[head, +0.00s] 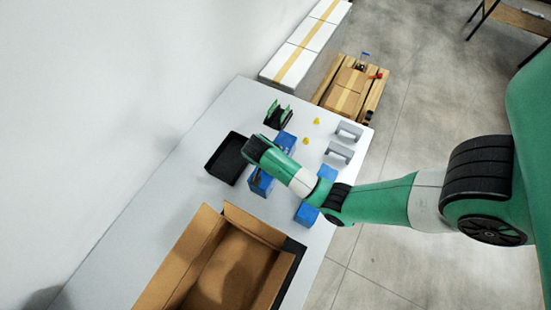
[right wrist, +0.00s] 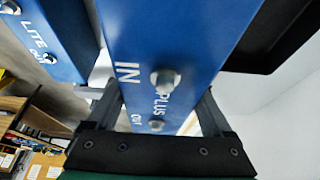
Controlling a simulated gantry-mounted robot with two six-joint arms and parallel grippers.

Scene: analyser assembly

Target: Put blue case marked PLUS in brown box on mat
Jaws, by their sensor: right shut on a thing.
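The blue case marked PLUS (right wrist: 165,50) fills the middle of the right wrist view, between the jaws of my right gripper (right wrist: 155,110). In the head view this gripper (head: 262,160) comes from the right and is shut on the blue case (head: 261,183), hiding its middle. I cannot tell whether the case is clear of the table. The open brown box (head: 178,258) stands at the bottom of the head view, nearer than the case and apart from it. Part of the dark mat (head: 293,262) shows along its right side. My left gripper is not in view.
A second blue case, marked LITE (right wrist: 45,40), also shows in the head view (head: 306,214), partly behind my arm. A black tray (head: 227,158) lies left of the held case. Grey brackets (head: 340,151), yellow pieces (head: 317,121) and a black-and-green item (head: 278,115) lie beyond.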

